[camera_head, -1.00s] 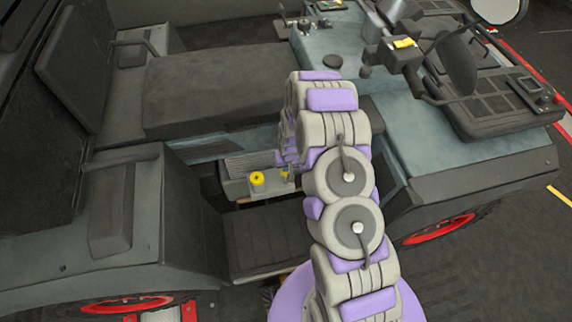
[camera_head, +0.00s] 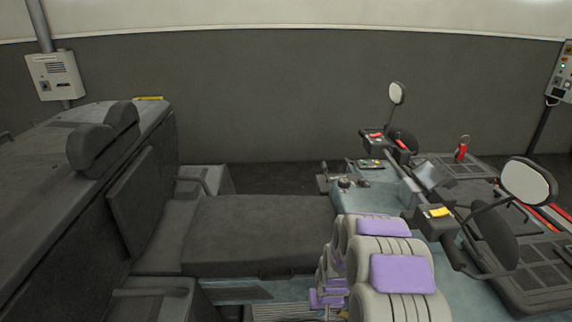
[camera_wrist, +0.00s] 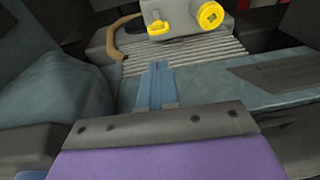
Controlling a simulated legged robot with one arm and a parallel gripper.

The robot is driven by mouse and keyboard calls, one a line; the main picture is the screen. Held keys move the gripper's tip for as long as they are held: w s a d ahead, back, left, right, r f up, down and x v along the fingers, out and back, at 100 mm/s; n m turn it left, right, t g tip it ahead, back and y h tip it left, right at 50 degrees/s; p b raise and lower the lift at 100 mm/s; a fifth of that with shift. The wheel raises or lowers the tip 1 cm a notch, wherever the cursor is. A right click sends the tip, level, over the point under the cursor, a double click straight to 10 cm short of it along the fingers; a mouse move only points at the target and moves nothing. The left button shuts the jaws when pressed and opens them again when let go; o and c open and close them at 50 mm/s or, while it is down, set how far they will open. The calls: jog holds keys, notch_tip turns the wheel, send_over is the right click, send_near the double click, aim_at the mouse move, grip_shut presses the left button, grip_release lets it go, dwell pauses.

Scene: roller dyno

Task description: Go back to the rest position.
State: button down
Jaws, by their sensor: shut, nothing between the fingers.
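My gripper (camera_wrist: 157,84) shows in the wrist view, its two bluish fingers together with nothing between them. It points toward a ribbed grey plate (camera_wrist: 215,57) with a grey block (camera_wrist: 190,19) above it. The block carries a round yellow knob (camera_wrist: 210,15) and a smaller yellow piece (camera_wrist: 159,27). The fingers appear apart from them, though the exact distance is unclear. In the head view only grey and purple links of my arm show at the bottom, right of centre; the gripper itself cannot be made out there.
A vehicle cab surrounds the arm: a dark bench seat (camera_head: 255,233) and backrest (camera_head: 135,200) at left, a console with levers (camera_head: 345,183) and a round mirror (camera_head: 528,183) at right. Behind is a grey wall (camera_head: 270,95) with a white box (camera_head: 55,76). A curved tan piece (camera_wrist: 118,36) lies near the plate.

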jog(key=s+a+r+g, duration=0.1)
jog(key=s+r+g, duration=0.1)
jog(key=s+r, duration=1.65)
jog(key=s+r+g, duration=0.1)
jog(key=s+r, duration=0.4)
jog(key=s, duration=0.4)
jog(key=s+r+g, duration=0.1)
jog(key=s+r, duration=0.4)
jog(key=s, duration=0.5)
jog(key=shift+s+d+r+h, duration=0.15)
jog(key=shift+r+h, duration=0.1)
jog(key=shift+h, duration=0.05)
